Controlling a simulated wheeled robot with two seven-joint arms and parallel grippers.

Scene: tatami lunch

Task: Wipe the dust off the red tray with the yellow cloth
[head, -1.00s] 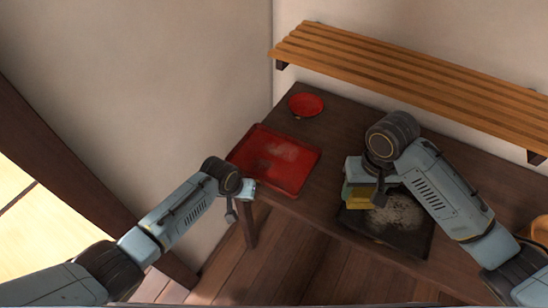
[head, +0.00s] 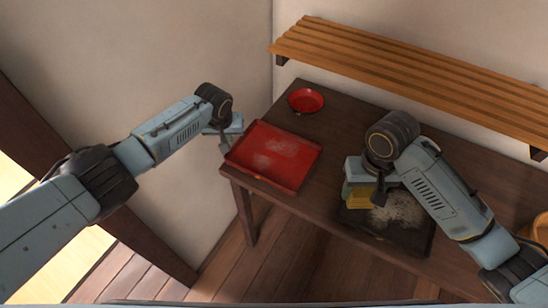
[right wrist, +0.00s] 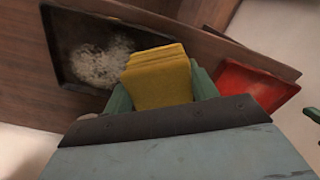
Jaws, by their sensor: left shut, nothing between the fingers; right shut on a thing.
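The red tray (head: 305,170) lies on the dark table at left of centre in the head view, with pale dust patches on its floor. Its red also shows at right in the right wrist view (right wrist: 277,92). My right gripper (head: 358,190) is shut on the folded yellow cloth (right wrist: 158,80), which it holds over the left part of a dusty dark tray (head: 423,240). The cloth's lower part shows in the head view (head: 358,203); whether it touches the dark tray is unclear. My left gripper (head: 226,143) is shut and empty beside the red tray's left edge.
A small red dish (head: 306,100) stands on the table (head: 345,127) behind the red tray. A slatted wooden shelf (head: 410,75) runs along the back wall above the table. An orange-brown round object (head: 541,228) is cut off at the right edge.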

